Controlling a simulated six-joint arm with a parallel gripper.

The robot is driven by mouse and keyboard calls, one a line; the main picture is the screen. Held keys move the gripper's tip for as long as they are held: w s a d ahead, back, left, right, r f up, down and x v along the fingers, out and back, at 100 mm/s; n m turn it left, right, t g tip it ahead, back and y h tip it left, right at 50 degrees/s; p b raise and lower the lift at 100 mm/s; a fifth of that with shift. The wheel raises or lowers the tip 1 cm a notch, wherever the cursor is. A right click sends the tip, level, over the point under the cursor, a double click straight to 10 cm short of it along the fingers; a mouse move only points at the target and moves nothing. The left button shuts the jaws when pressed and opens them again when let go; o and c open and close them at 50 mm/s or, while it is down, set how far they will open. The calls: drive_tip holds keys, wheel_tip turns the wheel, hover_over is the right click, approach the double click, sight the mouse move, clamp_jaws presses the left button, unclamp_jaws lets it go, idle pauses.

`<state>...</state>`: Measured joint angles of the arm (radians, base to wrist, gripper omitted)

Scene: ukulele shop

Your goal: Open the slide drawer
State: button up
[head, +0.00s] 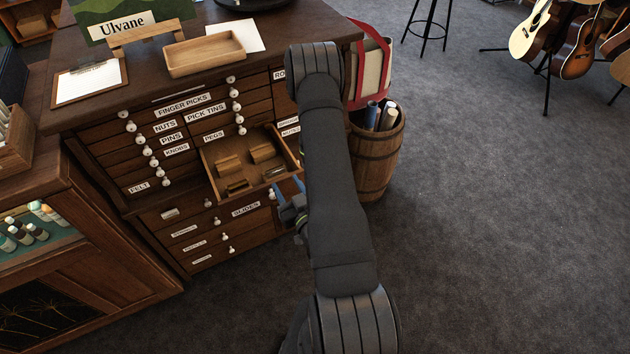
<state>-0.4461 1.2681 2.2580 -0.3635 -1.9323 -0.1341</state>
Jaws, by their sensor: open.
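A drawer labelled "SLIDES" (246,210) sits in the dark wooden cabinet (170,248); its front looks shut, flush with its neighbours. Just above it, another drawer (214,180) is pulled well out, with several wooden pieces inside; a label on it is too small to read. My gripper (286,190), with blue fingertips, is open just right of the SLIDES label, below the pulled-out drawer's front right corner. Nothing shows between its fingers. My forearm hides the cabinet's right side and part of the gripper. Whether the fingers touch a knob I cannot tell.
The pulled-out drawer juts out close above my gripper. A wooden barrel (374,160) with rolled items stands right of my arm, near a red and cream bag (371,68). A wooden tray (204,53) lies on the cabinet top. The grey floor (490,220) at right is clear.

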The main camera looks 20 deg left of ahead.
drive_tip(key=w+d+r, duration=0.1)
drive_tip(key=d+r, duration=0.3)
drive_tip(key=d, duration=0.3)
drive_tip(key=shift+d+r, duration=0.2)
drive_tip(key=shift+r, duration=0.05)
drive_tip(key=shift+a, duration=0.1)
idle(0.5)
drive_tip(key=s+a+f, duration=0.1)
drive_tip(key=a+f, duration=0.5)
drive_tip(key=a, duration=0.4)
drive_tip(key=shift+s+a+f, duration=0.2)
drive_tip(key=shift+a+f, duration=0.1)
idle(0.3)
drive_tip(key=shift+d+r, duration=0.1)
idle(0.3)
